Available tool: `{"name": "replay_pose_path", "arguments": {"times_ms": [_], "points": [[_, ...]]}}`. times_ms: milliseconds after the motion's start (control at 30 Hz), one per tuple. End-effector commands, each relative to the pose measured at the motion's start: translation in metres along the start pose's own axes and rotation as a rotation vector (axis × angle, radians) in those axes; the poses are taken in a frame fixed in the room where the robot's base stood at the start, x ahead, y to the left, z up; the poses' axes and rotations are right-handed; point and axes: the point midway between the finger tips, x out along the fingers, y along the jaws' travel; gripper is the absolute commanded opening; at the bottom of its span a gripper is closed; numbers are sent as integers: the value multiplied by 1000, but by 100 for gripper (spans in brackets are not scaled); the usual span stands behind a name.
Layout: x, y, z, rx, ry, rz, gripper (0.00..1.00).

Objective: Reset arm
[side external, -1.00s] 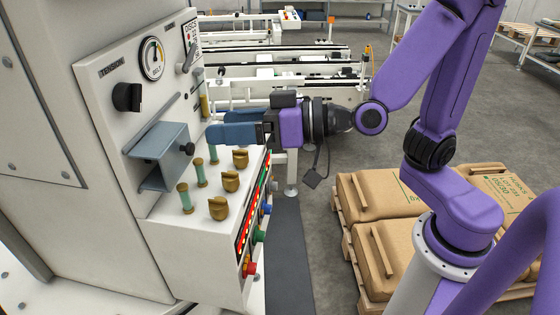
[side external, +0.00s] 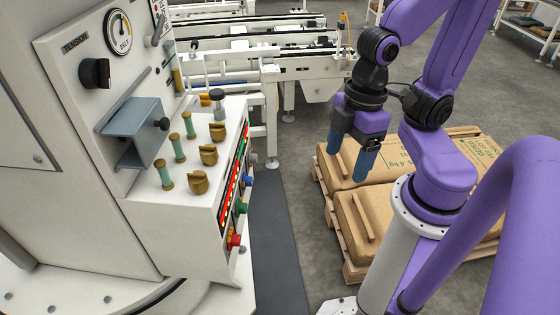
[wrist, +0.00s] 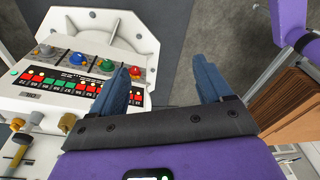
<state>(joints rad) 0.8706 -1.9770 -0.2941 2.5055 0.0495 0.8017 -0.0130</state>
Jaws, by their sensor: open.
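My gripper (side external: 351,160) has blue fingers pointing down in the side view.
The white machine has a panel (side external: 210,240) with lit and coloured buttons, brass knobs (side external: 208,155) and a grey bracket (side external: 131,130). A conveyor (side external: 245,45) runs behind. Clear floor lies between machine and pallet.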

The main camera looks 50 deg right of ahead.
Motion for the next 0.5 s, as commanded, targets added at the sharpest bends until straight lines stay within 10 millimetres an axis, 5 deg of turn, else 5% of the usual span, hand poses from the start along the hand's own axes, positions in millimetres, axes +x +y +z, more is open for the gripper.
{"name": "replay_pose_path", "arguments": {"times_ms": [167,500], "points": [[-4,6,22,-11,-90,34,79],[-4,7,24,-11,-100,37,79]]}}
